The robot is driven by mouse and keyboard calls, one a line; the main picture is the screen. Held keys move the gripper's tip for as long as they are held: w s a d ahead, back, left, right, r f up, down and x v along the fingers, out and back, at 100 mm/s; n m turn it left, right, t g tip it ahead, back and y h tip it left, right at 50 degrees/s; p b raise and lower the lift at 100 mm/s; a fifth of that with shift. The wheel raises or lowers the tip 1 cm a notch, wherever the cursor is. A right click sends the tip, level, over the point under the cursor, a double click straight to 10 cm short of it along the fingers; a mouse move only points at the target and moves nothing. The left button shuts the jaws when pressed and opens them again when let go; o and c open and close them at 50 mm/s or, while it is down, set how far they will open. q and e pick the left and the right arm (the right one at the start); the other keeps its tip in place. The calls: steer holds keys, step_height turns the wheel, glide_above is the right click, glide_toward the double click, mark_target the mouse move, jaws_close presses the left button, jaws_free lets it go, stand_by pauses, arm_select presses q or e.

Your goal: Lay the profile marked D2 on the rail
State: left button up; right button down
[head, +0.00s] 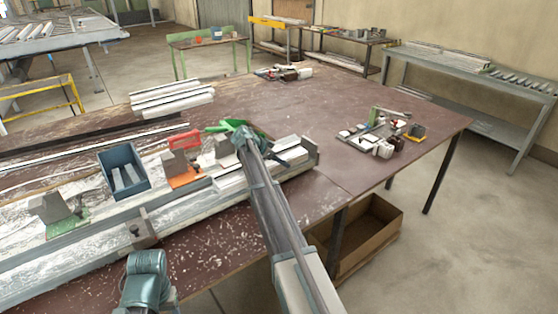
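The long metal rail (85,250) runs across the near side of the bench, with clamp blocks along it. Several pale profiles (172,98) lie side by side at the back of the bench. Another pale length (232,181) lies along the right part of the rail. No D2 mark is readable on any of them. My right arm reaches over the rail's right end; its gripper (246,137) is beside a green clamp (228,126), with its fingers mostly hidden. My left gripper (146,270) is low at the front, in front of the rail; its fingers cannot be made out.
A blue bin (124,172) with pale pieces stands behind the rail. Beside it are an orange clamp (184,170) and a green-based block (62,215). Small tools (384,134) lie at the right. The middle back of the bench (290,110) is clear. A cardboard box (368,235) is below.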

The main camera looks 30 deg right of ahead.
steer(key=shift+f, duration=0.2)
jaws_free()
steer(key=shift+a+r+p, duration=0.35)
steer(key=shift+r, duration=0.15)
steer(key=p+v, duration=0.8)
steer(key=v, duration=0.3)
steer(key=shift+s+a+r, duration=0.15)
steer(key=shift+a+r, duration=0.05)
steer(key=shift+r, duration=0.1)
steer(key=shift+a+r+p, duration=0.25)
steer(key=shift+a+p, duration=0.15)
